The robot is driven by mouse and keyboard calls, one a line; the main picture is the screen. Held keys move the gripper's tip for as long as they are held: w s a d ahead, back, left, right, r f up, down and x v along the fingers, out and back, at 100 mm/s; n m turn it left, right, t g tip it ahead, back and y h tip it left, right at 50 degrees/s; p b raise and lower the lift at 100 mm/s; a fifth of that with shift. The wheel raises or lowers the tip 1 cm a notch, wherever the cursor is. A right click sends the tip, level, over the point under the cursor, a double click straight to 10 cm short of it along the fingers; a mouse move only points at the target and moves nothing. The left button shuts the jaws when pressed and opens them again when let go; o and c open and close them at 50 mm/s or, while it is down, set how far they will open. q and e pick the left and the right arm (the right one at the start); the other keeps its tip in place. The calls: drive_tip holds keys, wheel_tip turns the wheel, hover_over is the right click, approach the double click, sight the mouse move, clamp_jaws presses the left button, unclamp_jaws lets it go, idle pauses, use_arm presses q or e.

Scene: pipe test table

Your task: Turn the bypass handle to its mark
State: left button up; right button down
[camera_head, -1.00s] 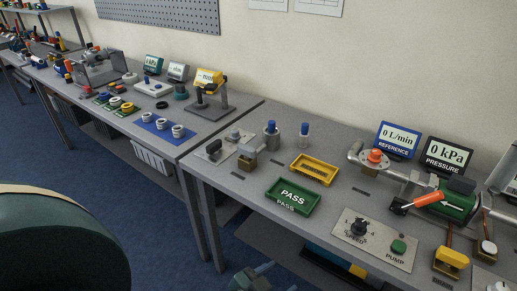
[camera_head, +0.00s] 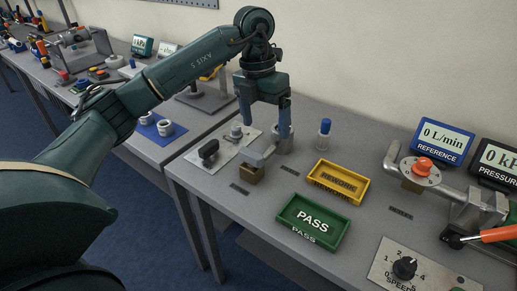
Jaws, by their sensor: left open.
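No readable label names the bypass handle, so I cannot tell which handle it is. A black handle (camera_head: 208,149) stands on a grey plate (camera_head: 226,150) at the far end of the near table. A grey lever piece (camera_head: 258,157) sits on a brass block (camera_head: 250,173) beside it. An orange-gripped lever (camera_head: 500,234) is cut off at the right edge. My left gripper (camera_head: 265,128) is open and points down just above the grey lever piece, its fingers apart with nothing held. One finger partly hides a grey cylinder (camera_head: 286,146). My right gripper is out of view.
A yellow REWORK tray (camera_head: 338,181) and a green PASS tray (camera_head: 312,221) lie right of the gripper. A blue-capped vial (camera_head: 324,134) stands behind them. An orange knob (camera_head: 424,167) tops the pipework at right.

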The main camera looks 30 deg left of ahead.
sight(252, 153)
use_arm(q)
drive_tip(key=a+r+n+y, duration=0.1)
drive_tip(key=a+y, duration=0.1)
drive_tip(key=a, duration=0.2)
drive_tip(key=f, duration=1)
drive_tip(key=shift+w+f+p, duration=0.15)
drive_tip(key=shift+w+p, duration=0.05)
drive_tip(key=shift+p, duration=0.2)
drive_tip(key=shift+f, duration=0.8)
drive_tip(key=c, duration=1)
